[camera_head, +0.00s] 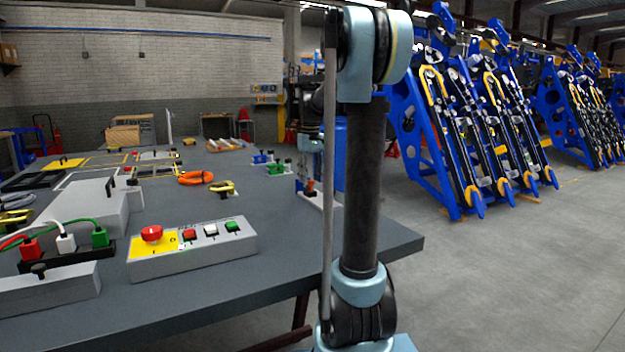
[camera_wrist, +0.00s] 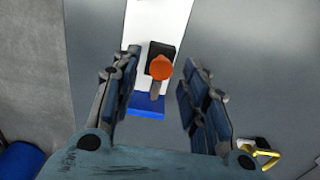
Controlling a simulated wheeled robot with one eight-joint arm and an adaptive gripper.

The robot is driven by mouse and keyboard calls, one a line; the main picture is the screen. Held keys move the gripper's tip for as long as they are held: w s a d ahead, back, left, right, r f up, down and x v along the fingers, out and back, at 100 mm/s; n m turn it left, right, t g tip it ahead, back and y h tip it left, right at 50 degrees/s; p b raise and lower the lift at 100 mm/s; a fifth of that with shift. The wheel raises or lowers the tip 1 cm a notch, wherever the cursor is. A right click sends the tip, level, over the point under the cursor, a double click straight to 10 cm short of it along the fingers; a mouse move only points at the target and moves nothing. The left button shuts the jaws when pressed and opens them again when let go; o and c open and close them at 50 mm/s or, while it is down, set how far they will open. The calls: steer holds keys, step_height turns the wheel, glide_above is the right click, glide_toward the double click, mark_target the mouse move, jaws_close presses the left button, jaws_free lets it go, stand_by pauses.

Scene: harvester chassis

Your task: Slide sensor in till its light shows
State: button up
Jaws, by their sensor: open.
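The sensor, as far as I can tell, is the piece with a round orange end (camera_wrist: 161,68) and a dark body, seen in the wrist view on a white strip with a blue block (camera_wrist: 147,104) below it. In the head view an orange-tipped piece (camera_head: 310,185) stands near the table's right edge, partly hidden by my arm. My gripper (camera_wrist: 161,60) is open, with one finger on each side of the orange end and gaps between. In the head view my gripper (camera_head: 309,160) is small and partly hidden by my arm. I cannot make out a lit indicator light.
A control box (camera_head: 193,247) with a red knob and several buttons stands at the table's front. The grey table top (camera_head: 290,235) right of the box is clear.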

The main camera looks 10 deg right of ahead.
steer(key=shift+f, duration=0.3)
steer(key=shift+c, duration=0.3)
jaws_close()
steer(key=shift+w, duration=0.1)
steer(key=shift+o, duration=0.3)
jaws_free()
steer(key=shift+r, duration=0.15)
